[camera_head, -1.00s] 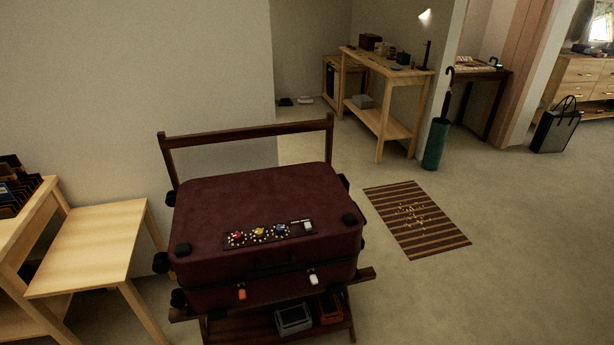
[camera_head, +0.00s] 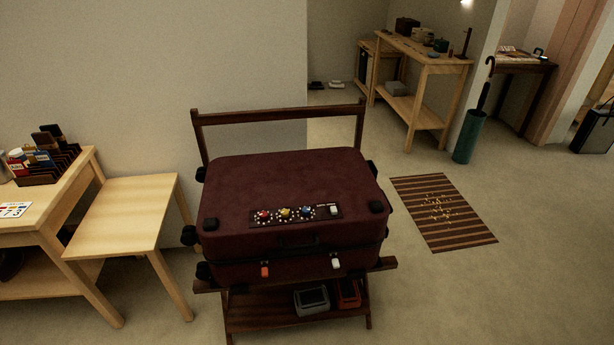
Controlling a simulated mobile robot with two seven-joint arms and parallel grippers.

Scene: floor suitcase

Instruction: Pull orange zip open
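A dark maroon suitcase (camera_head: 290,185) lies flat and closed on a dark wooden luggage rack (camera_head: 278,113) in the middle of the view. On its front side the orange zip pull (camera_head: 265,272) hangs at the left and a white zip pull (camera_head: 335,262) hangs at the right. A dark panel (camera_head: 285,214) with red, yellow and blue dials and a pale switch sits at the front of the lid. Neither of my grippers shows in this view.
A small pale wooden table (camera_head: 120,215) stands left of the rack. A grey box (camera_head: 311,300) and an orange box (camera_head: 348,293) sit on the rack's lower shelf. A striped mat (camera_head: 440,210) lies on the floor at right; a green umbrella stand (camera_head: 468,137) is behind it.

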